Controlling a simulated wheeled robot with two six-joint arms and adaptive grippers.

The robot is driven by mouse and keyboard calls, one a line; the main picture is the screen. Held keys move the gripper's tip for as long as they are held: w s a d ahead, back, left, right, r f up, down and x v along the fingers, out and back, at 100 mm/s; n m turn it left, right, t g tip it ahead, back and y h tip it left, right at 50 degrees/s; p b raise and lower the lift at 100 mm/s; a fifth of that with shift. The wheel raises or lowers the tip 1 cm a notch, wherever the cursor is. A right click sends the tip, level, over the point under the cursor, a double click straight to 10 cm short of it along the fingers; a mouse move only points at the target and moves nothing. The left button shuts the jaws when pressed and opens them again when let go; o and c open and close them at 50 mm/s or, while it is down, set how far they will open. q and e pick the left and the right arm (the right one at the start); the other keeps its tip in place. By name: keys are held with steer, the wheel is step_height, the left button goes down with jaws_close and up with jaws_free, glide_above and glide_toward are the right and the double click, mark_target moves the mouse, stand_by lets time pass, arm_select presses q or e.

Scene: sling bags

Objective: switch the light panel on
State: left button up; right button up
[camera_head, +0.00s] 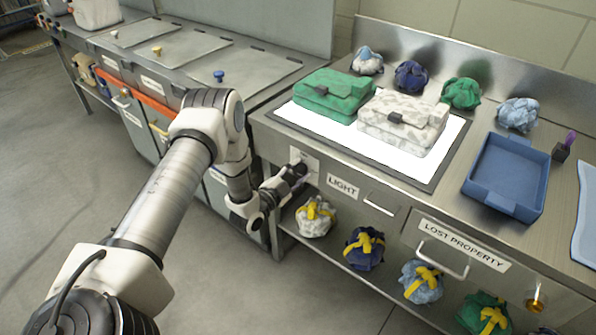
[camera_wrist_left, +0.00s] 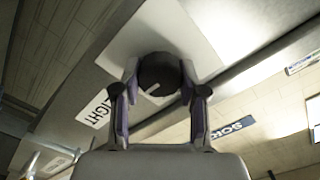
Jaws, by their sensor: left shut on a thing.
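A dark round knob (camera_wrist_left: 160,74) with a pale pointer mark sits on a light plate (camera_head: 304,157) on the counter's front, left of the LIGHT label (camera_head: 343,188). My left gripper (camera_head: 294,174) is shut on the knob, one finger on each side, and hides most of it in the head view. My right gripper is out of view.
A blue tray (camera_head: 507,177) stands right of the panel. Several bundled bags line the counter's back and the shelf below. A LOST PROPERTY drawer (camera_head: 463,245) with a handle is at lower right. Lidded bins (camera_head: 240,76) stand at left.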

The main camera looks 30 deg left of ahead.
arm_select(q)
steer(key=o, duration=1.1)
steer(key=shift+o, duration=0.2)
steer(key=s, duration=1.2)
steer(key=shift+a, duration=0.4)
